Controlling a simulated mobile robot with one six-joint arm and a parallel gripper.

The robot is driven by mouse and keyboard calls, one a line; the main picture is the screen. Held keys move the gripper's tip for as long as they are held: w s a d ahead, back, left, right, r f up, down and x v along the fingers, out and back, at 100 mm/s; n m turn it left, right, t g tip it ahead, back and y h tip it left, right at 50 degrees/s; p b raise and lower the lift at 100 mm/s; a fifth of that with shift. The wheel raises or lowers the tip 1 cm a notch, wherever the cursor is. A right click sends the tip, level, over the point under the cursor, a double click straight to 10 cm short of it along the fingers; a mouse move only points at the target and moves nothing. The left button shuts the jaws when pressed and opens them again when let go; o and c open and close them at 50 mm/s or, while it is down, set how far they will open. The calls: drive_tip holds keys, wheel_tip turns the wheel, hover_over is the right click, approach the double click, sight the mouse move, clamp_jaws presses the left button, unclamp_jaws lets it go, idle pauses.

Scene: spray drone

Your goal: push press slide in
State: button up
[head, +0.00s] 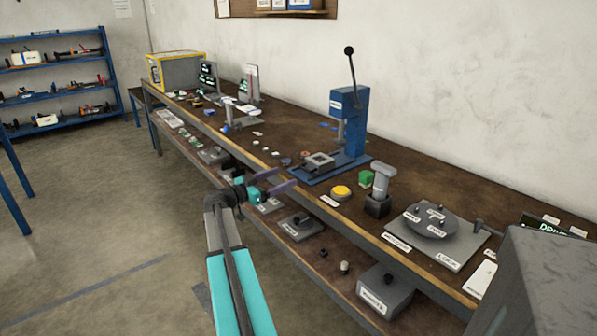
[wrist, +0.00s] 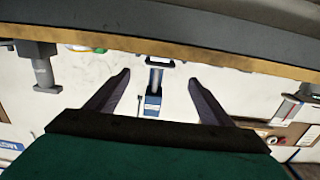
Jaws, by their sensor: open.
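The blue press (head: 347,118) stands on the bench with its lever upright. Its blue base plate (head: 352,162) reaches toward the bench's front edge. A grey square slide (head: 318,161) with a recess sits at the front part of that base, out in front of the press column. My gripper (head: 285,178) is open and empty, just off the bench's front edge, with its fingers pointing toward the bench. In the wrist view my gripper (wrist: 160,72) has its fingers spread, and the press (wrist: 153,98) shows between them, apart from both. The slide is hard to make out there.
A yellow button (head: 341,192), a green block (head: 366,178) and a grey post in a dark holder (head: 381,183) stand right of the press. A plate with a round disc (head: 432,221) lies further right. Small parts lie left. The bench's front edge (head: 325,208) is close below my gripper.

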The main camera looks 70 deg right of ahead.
sight(303, 169)
drive_tip(key=p+x, duration=0.1)
drive_tip(key=x, duration=0.7)
drive_tip(key=shift+s+d, duration=0.1)
drive_tip(key=shift+d, duration=0.1)
drive_tip(key=c, duration=1.5)
